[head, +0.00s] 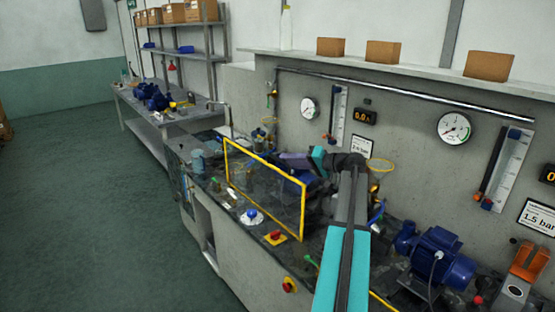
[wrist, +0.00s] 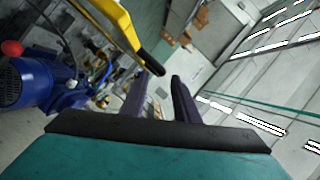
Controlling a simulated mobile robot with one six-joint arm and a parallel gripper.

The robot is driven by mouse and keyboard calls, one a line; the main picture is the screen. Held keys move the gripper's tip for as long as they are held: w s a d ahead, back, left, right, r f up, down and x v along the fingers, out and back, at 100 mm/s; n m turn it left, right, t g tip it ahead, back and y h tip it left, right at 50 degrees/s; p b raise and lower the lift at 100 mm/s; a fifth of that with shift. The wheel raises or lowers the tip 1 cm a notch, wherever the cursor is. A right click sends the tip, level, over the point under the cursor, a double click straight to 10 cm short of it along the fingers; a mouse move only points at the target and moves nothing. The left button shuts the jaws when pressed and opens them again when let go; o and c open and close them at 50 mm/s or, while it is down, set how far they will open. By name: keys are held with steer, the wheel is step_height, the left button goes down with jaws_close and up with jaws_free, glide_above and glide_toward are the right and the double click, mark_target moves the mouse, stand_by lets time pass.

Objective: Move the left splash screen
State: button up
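The left splash screen (head: 304,210) is a clear panel in a yellow frame. It stands upright along the front of the bench in the head view. My gripper (head: 281,157) shows just above and beyond its top bar, pointing left. In the wrist view my gripper (wrist: 158,82) has its two dark fingers apart with a gap and nothing visible between them. A yellow bar with a black end (wrist: 122,22) runs close to the fingertips on the left. I cannot tell if it touches them.
A blue pump (head: 440,258) sits on the bench at the right, near another yellow edge (head: 382,301). A red button on a yellow base (head: 276,237) is by the screen's lower corner. Gauges (head: 454,128) line the back wall. The floor (head: 80,210) at left is clear.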

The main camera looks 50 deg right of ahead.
mark_target(278, 159)
steer(key=shift+p+x, duration=0.75)
steer(key=shift+x, duration=2.1)
jaws_close()
steer(key=shift+a, duration=0.1)
steer(key=shift+f, duration=0.15)
